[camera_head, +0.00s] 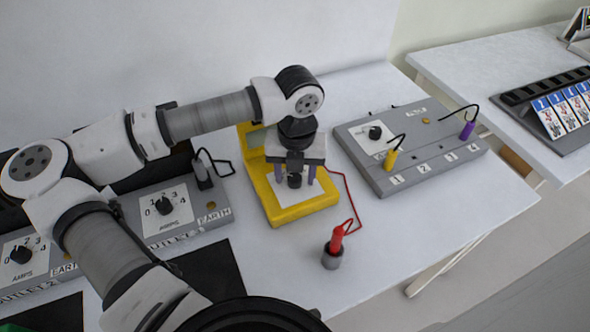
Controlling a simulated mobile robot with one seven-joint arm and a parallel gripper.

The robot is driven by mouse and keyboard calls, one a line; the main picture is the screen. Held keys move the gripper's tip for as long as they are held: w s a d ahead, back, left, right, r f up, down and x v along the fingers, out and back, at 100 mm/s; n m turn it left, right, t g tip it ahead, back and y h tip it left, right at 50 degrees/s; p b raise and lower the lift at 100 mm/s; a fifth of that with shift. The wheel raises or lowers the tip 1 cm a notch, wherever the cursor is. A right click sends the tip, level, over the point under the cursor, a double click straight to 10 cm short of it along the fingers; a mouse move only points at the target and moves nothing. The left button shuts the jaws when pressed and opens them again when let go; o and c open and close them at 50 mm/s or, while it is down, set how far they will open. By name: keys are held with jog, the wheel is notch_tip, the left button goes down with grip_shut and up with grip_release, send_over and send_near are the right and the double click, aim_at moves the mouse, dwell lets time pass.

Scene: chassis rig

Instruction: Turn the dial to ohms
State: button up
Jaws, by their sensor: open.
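A yellow multimeter (302,208) lies on the white table, with a pale face and a black dial (295,181) near its middle. My gripper (294,177) is above the multimeter, pointing down, with its purple-grey fingers open on either side of the dial. Whether the fingers touch the dial cannot be told. My wrist hides much of the meter's upper half, and the dial's markings and pointer direction are too small to read. A red probe (336,241) stands in a grey holder (331,259) to the lower right, joined to the meter by a red wire.
Grey outlet boxes with AMPS dials (165,205) stand at the left. A grey panel (443,161) with yellow and purple plugs is close on the right. A second table (490,59) holds a card rack. The table's front right is clear.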

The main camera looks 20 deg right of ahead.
jog(key=c, duration=1)
jog(key=shift+o, duration=0.2)
jog(key=shift+f, duration=0.1)
